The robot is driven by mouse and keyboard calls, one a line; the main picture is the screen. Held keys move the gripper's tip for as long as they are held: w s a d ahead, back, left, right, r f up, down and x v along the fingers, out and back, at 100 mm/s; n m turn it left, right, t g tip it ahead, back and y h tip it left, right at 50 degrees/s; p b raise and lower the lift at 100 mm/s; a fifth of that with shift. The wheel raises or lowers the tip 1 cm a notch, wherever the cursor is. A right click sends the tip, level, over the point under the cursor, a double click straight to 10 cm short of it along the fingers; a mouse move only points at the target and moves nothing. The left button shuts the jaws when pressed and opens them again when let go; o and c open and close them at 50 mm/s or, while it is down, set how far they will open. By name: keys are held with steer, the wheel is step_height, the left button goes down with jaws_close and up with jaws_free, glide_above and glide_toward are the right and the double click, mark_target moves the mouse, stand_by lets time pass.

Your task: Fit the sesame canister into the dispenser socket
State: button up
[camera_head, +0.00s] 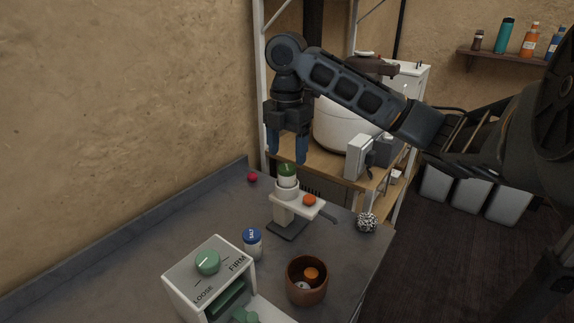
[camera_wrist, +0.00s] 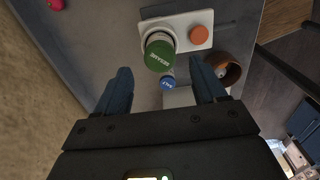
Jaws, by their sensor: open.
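The sesame canister (camera_head: 288,170), with a green lid and pale body, stands upright in the round socket of the white dispenser (camera_head: 312,211). How deep it sits is hard to tell. The dispenser has an orange button (camera_head: 310,200) beside the socket. My gripper (camera_head: 287,155) is open and empty, pointing down just above the canister, its fingers apart. In the wrist view the green lid reading SESAME (camera_wrist: 159,52) shows ahead between the open fingertips (camera_wrist: 161,72), clear of both.
A blue-lidded salt canister (camera_head: 252,244), a brown bowl (camera_head: 307,281) and a LOOSE/FIRM dial box (camera_head: 207,281) stand in front. A red ball (camera_head: 252,177) and a steel scrubber (camera_head: 367,222) lie on the grey counter. A shelf with a white pot (camera_head: 340,125) stands behind.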

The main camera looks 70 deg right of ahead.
mark_target(286, 167)
step_height(286, 167, up, 7)
steer(key=shift+f, duration=0.2)
steer(key=shift+w, duration=0.1)
